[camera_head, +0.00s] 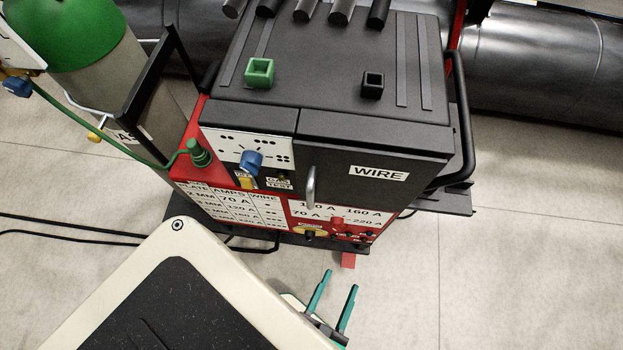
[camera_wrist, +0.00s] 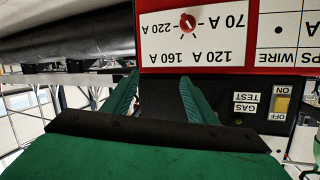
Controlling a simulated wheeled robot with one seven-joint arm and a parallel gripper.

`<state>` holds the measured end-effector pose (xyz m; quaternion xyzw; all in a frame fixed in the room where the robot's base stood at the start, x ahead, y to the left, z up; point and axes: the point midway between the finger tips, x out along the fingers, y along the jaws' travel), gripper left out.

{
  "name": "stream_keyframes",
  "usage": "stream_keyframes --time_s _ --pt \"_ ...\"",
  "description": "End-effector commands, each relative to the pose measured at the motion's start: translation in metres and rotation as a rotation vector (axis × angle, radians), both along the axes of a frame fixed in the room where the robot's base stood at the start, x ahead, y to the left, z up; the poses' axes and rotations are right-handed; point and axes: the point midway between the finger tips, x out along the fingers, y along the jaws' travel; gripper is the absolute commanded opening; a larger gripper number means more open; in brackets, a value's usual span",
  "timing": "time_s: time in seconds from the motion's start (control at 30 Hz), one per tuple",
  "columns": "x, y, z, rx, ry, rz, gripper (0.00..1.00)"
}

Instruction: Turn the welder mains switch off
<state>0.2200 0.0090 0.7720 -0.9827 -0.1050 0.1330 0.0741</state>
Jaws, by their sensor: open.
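The welder is a red and black cabinet. In the head view, a yellow switch (camera_head: 246,183) marked OFF sits on its front, below a blue knob (camera_head: 251,160). In the wrist view, which is upside down, the yellow switch (camera_wrist: 282,104) is at the right, between ON and OFF labels; its lean is unclear. A yellow round plate with a dark knob (camera_head: 310,232) sits lower on the front; its label is unreadable. My gripper (camera_head: 341,280) is open, apart from the cabinet's lower front. In the wrist view its teal fingers (camera_wrist: 160,80) hold nothing I can make out.
A metal handle (camera_head: 311,187) stands out from the WIRE door. A red dial (camera_head: 337,222) sits on the amps panel. A green-topped gas cylinder (camera_head: 75,50) with a green hose stands at left. Black cables lie on the floor. Floor at lower right is clear.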

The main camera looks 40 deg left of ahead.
Motion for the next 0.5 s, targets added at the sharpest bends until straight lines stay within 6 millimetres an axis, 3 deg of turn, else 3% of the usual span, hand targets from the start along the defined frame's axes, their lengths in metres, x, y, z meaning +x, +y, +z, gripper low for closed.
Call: stream_keyframes --time_s 0.03,0.2,0.5 --pt "0.0 0.001 -0.02 0.029 0.012 0.046 0.52" --pt "0.001 -0.003 -0.08 0.144 0.061 0.164 0.52" --pt "0.021 -0.009 -0.17 0.336 0.183 0.346 0.52"
